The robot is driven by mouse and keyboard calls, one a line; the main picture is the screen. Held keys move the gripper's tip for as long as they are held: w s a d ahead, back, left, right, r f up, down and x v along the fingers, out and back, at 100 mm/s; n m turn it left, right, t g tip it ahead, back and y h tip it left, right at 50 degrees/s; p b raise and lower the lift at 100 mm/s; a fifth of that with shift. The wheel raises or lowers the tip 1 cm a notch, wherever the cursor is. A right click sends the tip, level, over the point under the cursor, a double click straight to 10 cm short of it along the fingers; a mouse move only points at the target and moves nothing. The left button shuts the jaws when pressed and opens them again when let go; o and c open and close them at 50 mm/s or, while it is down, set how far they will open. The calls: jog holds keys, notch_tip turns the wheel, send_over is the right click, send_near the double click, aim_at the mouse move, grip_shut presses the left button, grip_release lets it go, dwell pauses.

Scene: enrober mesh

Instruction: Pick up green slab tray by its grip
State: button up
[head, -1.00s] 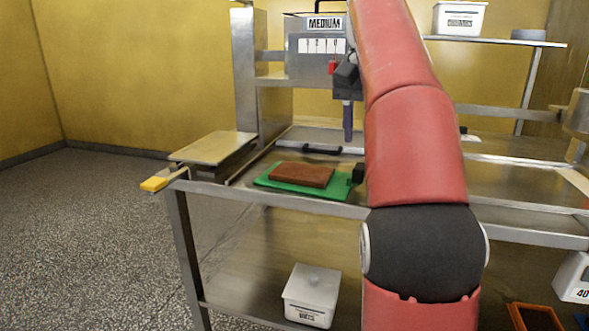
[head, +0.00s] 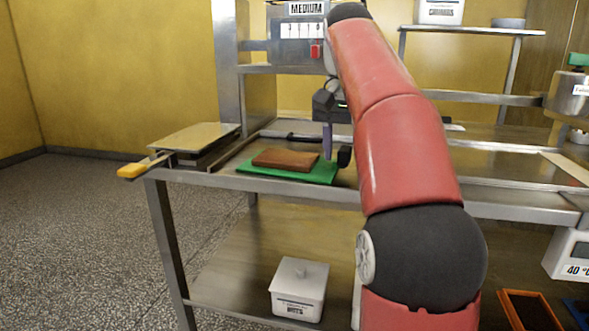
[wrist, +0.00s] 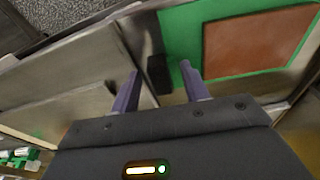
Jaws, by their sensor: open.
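The green slab tray (head: 322,174) lies flat on the metal table, bearing a brown slab (head: 285,159). Its black grip (head: 345,156) sticks up at the tray's right end. In the wrist view the tray (wrist: 182,42) is at the upper right, with the brown slab (wrist: 258,42) on it. The grip (wrist: 159,73) shows there between and beyond the two purple fingers. My gripper (head: 328,140) is open and empty, close to the grip in the head view. In the wrist view my gripper (wrist: 162,92) has its fingers spread either side of the grip's line; contact cannot be told.
A flat metal plate with a yellow handle (head: 134,171) stands at the table's left end. A machine marked MEDIUM (head: 303,32) rises behind the tray. A white lidded box (head: 298,289) sits on the lower shelf.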

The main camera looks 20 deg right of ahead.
grip_shut()
jog(key=shift+r, duration=0.2)
dwell(0.3)
